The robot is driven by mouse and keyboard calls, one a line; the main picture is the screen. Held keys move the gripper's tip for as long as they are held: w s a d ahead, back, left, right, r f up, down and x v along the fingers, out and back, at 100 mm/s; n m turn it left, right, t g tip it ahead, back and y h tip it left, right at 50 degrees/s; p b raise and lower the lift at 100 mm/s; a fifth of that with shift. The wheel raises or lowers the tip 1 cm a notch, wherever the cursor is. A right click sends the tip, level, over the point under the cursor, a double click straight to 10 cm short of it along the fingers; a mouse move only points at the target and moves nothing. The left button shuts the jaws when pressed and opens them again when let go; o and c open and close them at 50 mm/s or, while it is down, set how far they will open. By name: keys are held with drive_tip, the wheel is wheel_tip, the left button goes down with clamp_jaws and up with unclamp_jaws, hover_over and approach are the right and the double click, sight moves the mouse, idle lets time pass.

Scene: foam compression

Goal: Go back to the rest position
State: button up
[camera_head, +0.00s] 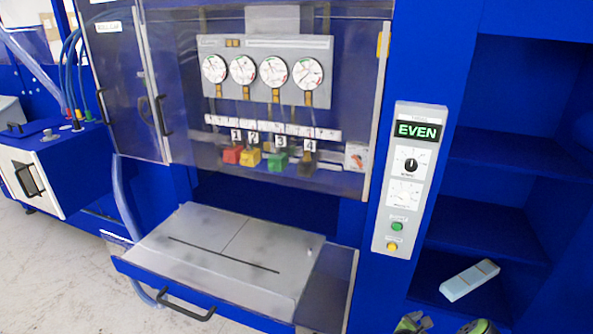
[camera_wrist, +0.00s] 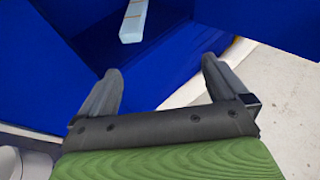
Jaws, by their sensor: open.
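My gripper (camera_wrist: 158,85) is open and empty in the wrist view, its two dark fingers spread wide apart. In the head view only the tips of my gripper (camera_head: 444,327) show at the bottom edge, right of centre. A pale blue foam block (camera_head: 470,280) lies on the low shelf at the right of the blue machine. The block also shows in the wrist view (camera_wrist: 133,20), ahead of the fingers and apart from them.
The control panel (camera_head: 407,180) reads EVEN and carries a dial, a gauge, and green and yellow buttons. A drawer with a grey metal top (camera_head: 225,250) sticks out at the front left. Blue shelves (camera_head: 487,225) stand at the right. Pale floor (camera_wrist: 275,110) shows in the wrist view.

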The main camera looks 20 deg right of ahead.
drive_tip(key=w+a+r+n+t+y, duration=0.2)
drive_tip(key=w+a+r+n+t, duration=0.3)
drive_tip(key=w+r+n, duration=0.4)
drive_tip(key=w+a+r+n+t+y, duration=0.1)
drive_tip(key=w+a+r+n+t, duration=0.2)
drive_tip(key=w+r+n+t, duration=0.6)
drive_tip(key=w+a+r+n+y, duration=0.45)
drive_tip(key=a+n, duration=0.25)
drive_tip(key=a, duration=0.2)
drive_tip(key=w+a+r+n+y, duration=0.3)
drive_tip(key=a+n+y, duration=0.35)
drive_tip(key=a, duration=0.25)
drive_tip(key=s+a+r+n+g+y, duration=0.1)
drive_tip(key=s+a+r+n+g, duration=0.1)
drive_tip(key=s+a+n, duration=0.3)
drive_tip(key=s+a+r+n+g+y, duration=0.1)
drive_tip(key=s+a+r+n+g, duration=0.2)
drive_tip(key=a+n, duration=0.45)
drive_tip(key=s+a+r+n+g+h+b, duration=0.1)
drive_tip(key=s+n+g, duration=0.3)
drive_tip(key=s, duration=2.1)
drive_tip(key=a+r+n+h, duration=0.1)
drive_tip(key=n, duration=0.3)
drive_tip(key=shift+s+a+n+g, duration=0.15)
drive_tip(key=shift+s+n+g, duration=0.15)
drive_tip(key=shift+s, duration=0.05)
